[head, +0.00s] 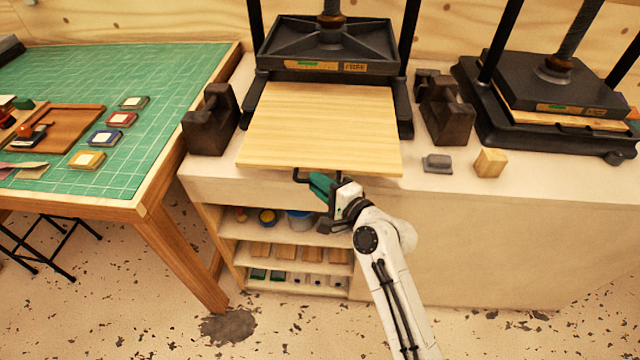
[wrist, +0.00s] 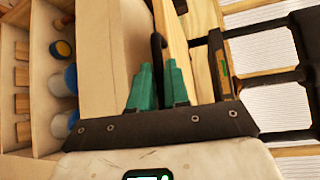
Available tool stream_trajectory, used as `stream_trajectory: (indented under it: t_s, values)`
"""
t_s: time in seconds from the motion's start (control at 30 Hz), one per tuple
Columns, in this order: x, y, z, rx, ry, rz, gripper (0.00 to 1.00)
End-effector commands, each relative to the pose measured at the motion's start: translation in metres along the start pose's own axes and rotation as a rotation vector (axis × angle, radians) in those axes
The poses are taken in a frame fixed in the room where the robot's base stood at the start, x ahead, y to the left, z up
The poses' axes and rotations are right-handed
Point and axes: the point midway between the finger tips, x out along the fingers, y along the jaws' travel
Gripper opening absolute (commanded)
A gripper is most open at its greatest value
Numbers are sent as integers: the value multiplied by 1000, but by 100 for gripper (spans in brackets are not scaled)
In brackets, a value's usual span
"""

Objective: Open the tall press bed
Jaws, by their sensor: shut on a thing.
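The tall press (head: 330,50) stands on the counter, its dark platen raised above the bed. Its pale wooden bed (head: 320,130) sticks out toward me, its front edge near the counter's front edge. A thin dark handle (head: 301,176) hangs at the bed's front. My gripper (head: 318,184) is at this handle, with its green fingers shut on it. In the wrist view the green fingers (wrist: 159,82) close around the dark handle (wrist: 157,48), partly hiding it, and the bed (wrist: 174,35) lies just beyond.
Dark iron weights (head: 209,120) (head: 445,110) stand either side of the bed. A second press (head: 550,90) is at right, with a small grey block (head: 437,163) and wooden block (head: 490,162) before it. A green-topped table (head: 150,140) is left. Shelves (head: 290,235) are below the counter.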

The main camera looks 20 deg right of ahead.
Motion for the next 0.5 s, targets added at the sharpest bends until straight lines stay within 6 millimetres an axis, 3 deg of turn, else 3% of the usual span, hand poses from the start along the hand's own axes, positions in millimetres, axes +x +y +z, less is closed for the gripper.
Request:
stream_trajectory:
  t_s: [0.07, 0.1, 0.3, 0.5]
  values:
    - [0, 2, 0, 1, 1, 3, 0]
    - [0, 2, 0, 1, 1, 3, 20]
    - [0, 1, 0, 1, 1, 2, 38]
    - [0, 1, 0, 0, 0, 1, 38]
